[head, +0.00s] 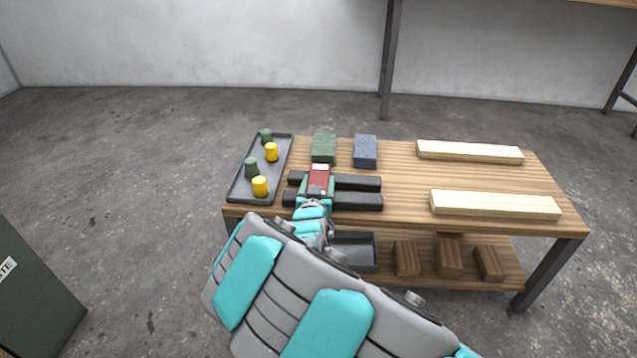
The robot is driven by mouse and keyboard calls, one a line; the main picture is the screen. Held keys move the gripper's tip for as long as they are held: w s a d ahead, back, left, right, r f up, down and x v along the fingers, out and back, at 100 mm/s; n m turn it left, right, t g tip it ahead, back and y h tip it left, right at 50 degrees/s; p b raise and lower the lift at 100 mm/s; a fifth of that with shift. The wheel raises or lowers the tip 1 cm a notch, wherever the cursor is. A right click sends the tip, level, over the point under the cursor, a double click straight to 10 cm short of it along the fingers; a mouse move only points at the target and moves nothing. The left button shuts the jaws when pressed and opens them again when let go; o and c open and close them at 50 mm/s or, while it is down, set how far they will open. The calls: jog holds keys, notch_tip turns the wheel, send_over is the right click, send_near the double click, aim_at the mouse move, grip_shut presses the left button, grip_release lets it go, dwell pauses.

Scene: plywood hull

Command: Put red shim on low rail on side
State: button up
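The red shim (319,180) shows at the end of my arm, across the two low dark rails on the wooden bench. My gripper (318,188) is at the shim, with a finger seeming to lie along each side of it. The view is too small to tell if the fingers press on it, or if the shim touches a rail. The far dark rail (360,182) and the near dark rail (360,202) run side by side; my gripper and arm hide part of both.
A green block (324,147) and a blue-grey block (365,151) stand behind the rails. A tray (238,192) with green and yellow pegs is left. Two pale beams (470,151) (495,204) lie right. The lower shelf holds a dark bin (358,252) and brown blocks (450,256).

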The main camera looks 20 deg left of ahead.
jog(key=shift+o, duration=0.2)
jog(key=shift+f, duration=0.2)
jog(key=shift+r+p, duration=0.35)
jog(key=shift+p, duration=0.1)
jog(key=shift+s+r, duration=0.2)
jog(key=shift+s, duration=0.05)
jog(key=v, duration=1.1)
jog(key=shift+s+d+r, duration=0.15)
jog(key=shift+s+r, duration=0.1)
